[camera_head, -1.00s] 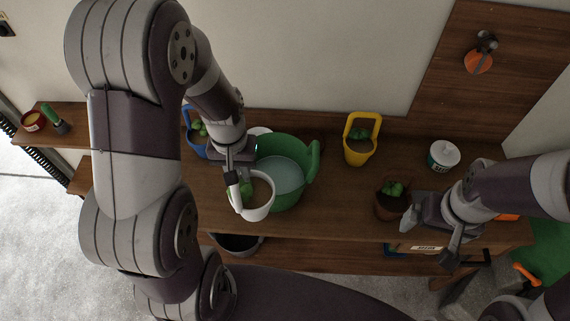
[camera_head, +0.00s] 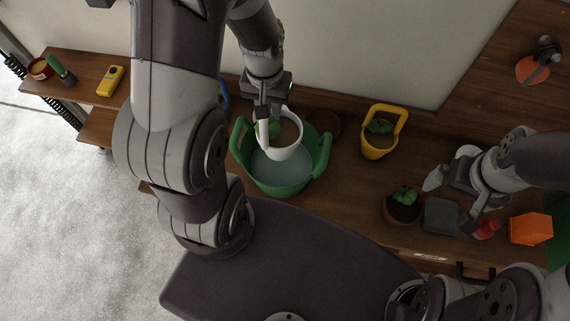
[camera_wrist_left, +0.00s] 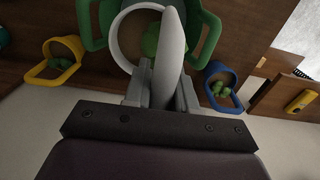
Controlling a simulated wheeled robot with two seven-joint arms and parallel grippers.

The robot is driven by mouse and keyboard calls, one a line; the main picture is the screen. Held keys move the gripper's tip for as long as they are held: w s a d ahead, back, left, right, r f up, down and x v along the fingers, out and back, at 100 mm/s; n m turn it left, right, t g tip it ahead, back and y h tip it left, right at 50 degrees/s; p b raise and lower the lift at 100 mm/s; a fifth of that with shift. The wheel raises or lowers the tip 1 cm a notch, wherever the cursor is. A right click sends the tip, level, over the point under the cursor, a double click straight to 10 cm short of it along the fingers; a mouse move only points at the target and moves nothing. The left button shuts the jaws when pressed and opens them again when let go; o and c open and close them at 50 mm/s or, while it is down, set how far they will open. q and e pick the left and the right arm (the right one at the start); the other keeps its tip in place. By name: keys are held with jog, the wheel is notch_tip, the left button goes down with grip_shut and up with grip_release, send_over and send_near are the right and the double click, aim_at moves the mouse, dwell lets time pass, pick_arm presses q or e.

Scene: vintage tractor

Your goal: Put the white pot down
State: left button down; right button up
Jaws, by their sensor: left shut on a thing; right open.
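The white pot (camera_head: 289,153) holds soil and a small green plant. My left gripper (camera_head: 268,122) is shut on its rim. The pot is over the back part of the green tub (camera_head: 322,160), whose pale inside shows in front of it; I cannot tell how high it is held. In the left wrist view the gripper (camera_wrist_left: 165,75) covers part of the white pot (camera_wrist_left: 112,40), with the green tub's handle (camera_wrist_left: 208,38) beside it. My right gripper (camera_head: 452,204) is open above the bench at the right, near a dark grey block (camera_head: 441,215).
A yellow pot (camera_head: 378,146) and a brown pot (camera_head: 403,212) stand right of the tub. A blue pot (camera_wrist_left: 222,88) shows in the left wrist view. An orange block (camera_head: 531,228) is at the far right. The bench (camera_head: 345,185) is clear just right of the tub.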

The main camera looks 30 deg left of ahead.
aim_at(270, 119)
pick_arm(q)
jog(key=shift+w+f+b, duration=0.2)
jog(key=shift+f+b, duration=0.2)
jog(key=shift+f, duration=0.2)
jog(key=shift+w+f+b, duration=0.15)
jog(key=shift+f+b, duration=0.25)
jog(key=shift+f, duration=0.2)
jog(key=f+b, duration=0.1)
jog(key=f, duration=0.1)
jog(key=shift+s+f+b, duration=0.3)
jog(key=shift+f+b, duration=0.05)
jog(key=shift+b, duration=0.05)
jog(key=shift+f+b, duration=0.5)
jog(key=shift+f, duration=0.2)
jog(key=shift+w+f, duration=0.1)
jog(key=shift+f, duration=0.2)
notch_tip(270, 119, down, 10)
jog(key=shift+r, duration=0.1)
jog(key=c, duration=0.9)
grip_release()
